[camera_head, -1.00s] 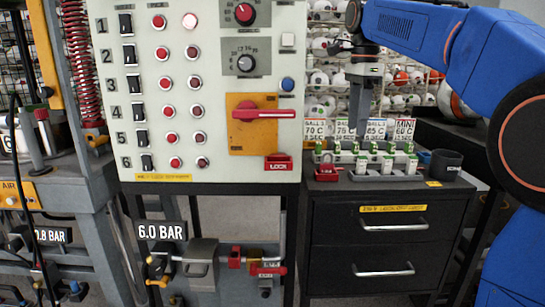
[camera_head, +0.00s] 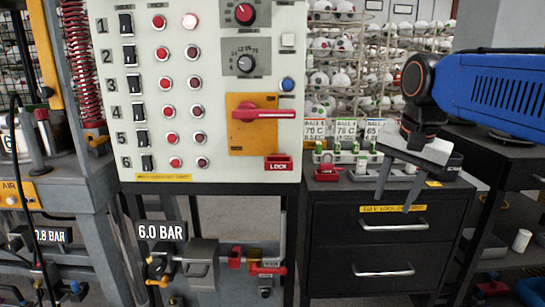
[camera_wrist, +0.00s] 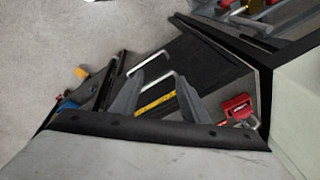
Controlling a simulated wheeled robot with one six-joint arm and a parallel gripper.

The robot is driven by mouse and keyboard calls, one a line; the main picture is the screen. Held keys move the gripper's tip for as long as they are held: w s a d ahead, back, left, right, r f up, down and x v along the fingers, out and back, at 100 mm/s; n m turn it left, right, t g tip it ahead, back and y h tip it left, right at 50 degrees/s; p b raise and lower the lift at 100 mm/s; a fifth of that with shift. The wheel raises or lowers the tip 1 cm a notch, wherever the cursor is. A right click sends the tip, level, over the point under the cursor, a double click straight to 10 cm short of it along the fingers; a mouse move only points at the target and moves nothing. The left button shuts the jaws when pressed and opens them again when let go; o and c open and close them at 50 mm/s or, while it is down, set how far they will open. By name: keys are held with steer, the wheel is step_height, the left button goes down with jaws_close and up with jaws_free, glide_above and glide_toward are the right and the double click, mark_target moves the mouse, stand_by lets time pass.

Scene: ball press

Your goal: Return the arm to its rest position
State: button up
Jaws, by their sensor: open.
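My gripper (camera_head: 394,190) is in the head view at the right, in front of the black drawer cabinet's top edge. Its two grey fingers point down and stand apart with nothing between them. My blue arm reaches in from the right edge. In the wrist view my gripper's fingers (camera_wrist: 157,98) are spread, with the drawer cabinet (camera_wrist: 192,62) and its handles seen beyond them. The cabinet also shows in the head view (camera_head: 335,235).
A white control panel (camera_head: 215,130) with switches and an orange plate stands left of my gripper. A red padlock (camera_head: 327,172) and a tag rack (camera_head: 345,155) sit on the cabinet, partly behind my gripper. Ball racks (camera_head: 350,60) stand behind.

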steer(key=s+d+f+n+t, duration=0.1)
steer(key=s+f+n, duration=0.3)
steer(key=s+f, duration=0.3)
steer(key=s+d+f+n+t, duration=0.1)
steer(key=s+f+n, duration=0.3)
steer(key=s+f, duration=0.4)
step_height(320, 180, down, 5)
steer(key=shift+s+r, duration=0.15)
